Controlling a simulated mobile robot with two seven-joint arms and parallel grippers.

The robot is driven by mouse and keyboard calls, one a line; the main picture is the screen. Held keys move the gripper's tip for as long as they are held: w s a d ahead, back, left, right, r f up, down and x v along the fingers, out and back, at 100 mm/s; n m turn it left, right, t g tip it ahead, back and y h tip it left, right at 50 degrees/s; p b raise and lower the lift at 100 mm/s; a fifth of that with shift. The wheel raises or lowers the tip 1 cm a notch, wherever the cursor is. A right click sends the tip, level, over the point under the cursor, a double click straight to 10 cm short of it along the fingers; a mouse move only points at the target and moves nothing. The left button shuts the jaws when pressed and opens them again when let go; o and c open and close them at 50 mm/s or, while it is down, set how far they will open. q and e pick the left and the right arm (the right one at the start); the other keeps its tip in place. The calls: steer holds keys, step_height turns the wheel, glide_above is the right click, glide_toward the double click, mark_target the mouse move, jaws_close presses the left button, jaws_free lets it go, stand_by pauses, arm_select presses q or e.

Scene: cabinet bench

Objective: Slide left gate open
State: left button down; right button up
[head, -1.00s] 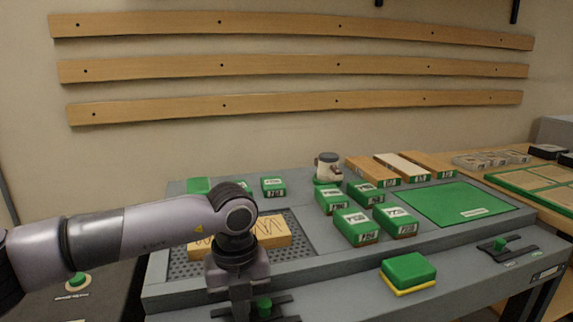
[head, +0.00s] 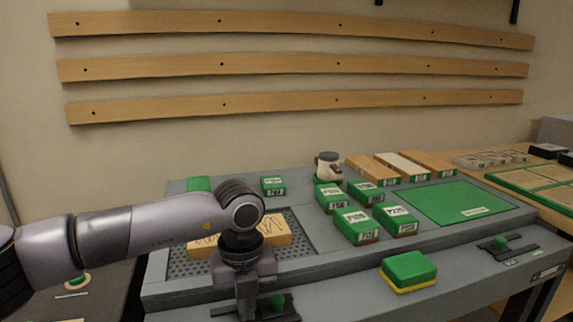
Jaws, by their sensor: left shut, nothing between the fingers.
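The left gate is a dark slider on a track at the front edge of the bench, with a green knob (head: 277,301) showing just right of my gripper. My left gripper (head: 246,305) points down at this slider, beside the knob on its left. Its fingers are shut and hold nothing. I cannot tell whether they touch the knob. The lower fingertips run close to the bottom of the picture. A similar slider with a green knob (head: 500,242) sits at the right front of the bench. My right gripper is out of view.
A green and yellow sponge-like block (head: 408,271) lies on the front ledge. Several green-and-white boxes (head: 356,225) stand on the grey bench, near a mug-like object (head: 327,167) and a green mat (head: 455,203). Wooden blocks (head: 275,233) lie on a perforated panel behind my arm.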

arm_select(q)
step_height(320, 180, up, 8)
steer(key=p, duration=0.4)
steer(key=shift+p, duration=0.35)
steer(key=shift+s, duration=0.1)
